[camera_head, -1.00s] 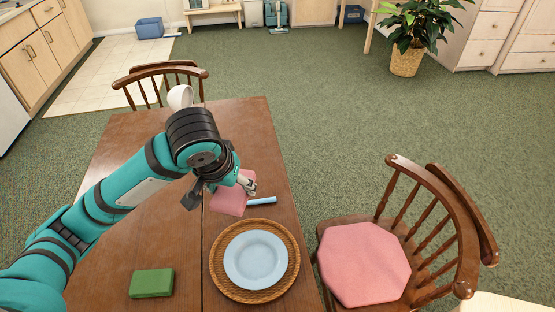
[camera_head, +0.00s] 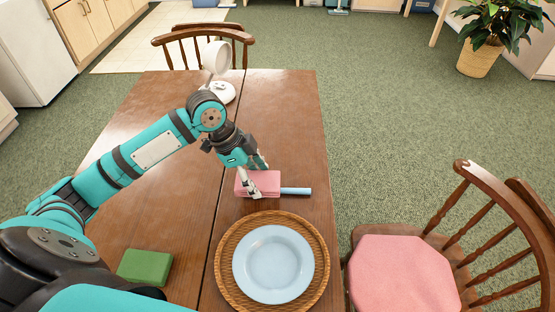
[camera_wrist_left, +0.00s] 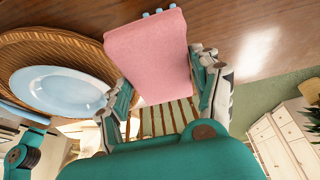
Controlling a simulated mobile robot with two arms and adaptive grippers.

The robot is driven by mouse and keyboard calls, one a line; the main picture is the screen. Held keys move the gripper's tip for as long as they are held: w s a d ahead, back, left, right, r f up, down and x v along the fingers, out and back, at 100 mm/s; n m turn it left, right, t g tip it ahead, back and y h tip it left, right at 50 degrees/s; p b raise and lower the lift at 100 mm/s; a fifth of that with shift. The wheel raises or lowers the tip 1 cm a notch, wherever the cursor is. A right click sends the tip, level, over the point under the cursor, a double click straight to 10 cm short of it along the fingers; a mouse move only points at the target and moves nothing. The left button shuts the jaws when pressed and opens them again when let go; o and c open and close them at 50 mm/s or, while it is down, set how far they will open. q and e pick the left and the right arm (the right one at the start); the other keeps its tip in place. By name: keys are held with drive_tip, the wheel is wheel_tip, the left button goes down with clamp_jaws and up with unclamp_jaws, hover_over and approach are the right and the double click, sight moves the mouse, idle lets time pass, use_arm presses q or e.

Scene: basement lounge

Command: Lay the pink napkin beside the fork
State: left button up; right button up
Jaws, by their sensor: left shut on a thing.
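The pink napkin (camera_head: 268,179), a folded block, is in my left gripper (camera_head: 256,188), whose fingers are shut on it just beyond the plate. In the left wrist view the napkin (camera_wrist_left: 150,55) stands between the two fingers. The fork's light blue handle (camera_head: 296,190) sticks out to the right of the napkin. Small pale blue tips (camera_wrist_left: 158,11) show past the napkin's far edge in the wrist view. The napkin hides the middle of the fork. I cannot tell whether the napkin touches the fork or the table. My right gripper is not in view.
A light blue plate (camera_head: 273,264) sits on a round wicker mat (camera_head: 225,277) at the near side. A green block (camera_head: 145,267) lies left of it. A white lamp (camera_head: 217,58) stands at the far end. A pink-cushioned chair (camera_head: 403,275) is at the right.

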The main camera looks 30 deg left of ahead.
use_arm(q)
hover_over(282, 157)
drive_tip(key=a, duration=0.2)
drive_tip(key=shift+s+d+f, duration=0.25)
drive_tip(key=shift+s+f, duration=0.1)
drive_tip(key=shift+f, duration=2.1)
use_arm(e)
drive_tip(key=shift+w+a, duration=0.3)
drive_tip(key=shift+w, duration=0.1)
use_arm(q)
drive_tip(key=shift+f, duration=0.1)
drive_tip(key=o, duration=1)
drive_tip(key=shift+o, duration=0.2)
drive_tip(key=v, duration=1.2)
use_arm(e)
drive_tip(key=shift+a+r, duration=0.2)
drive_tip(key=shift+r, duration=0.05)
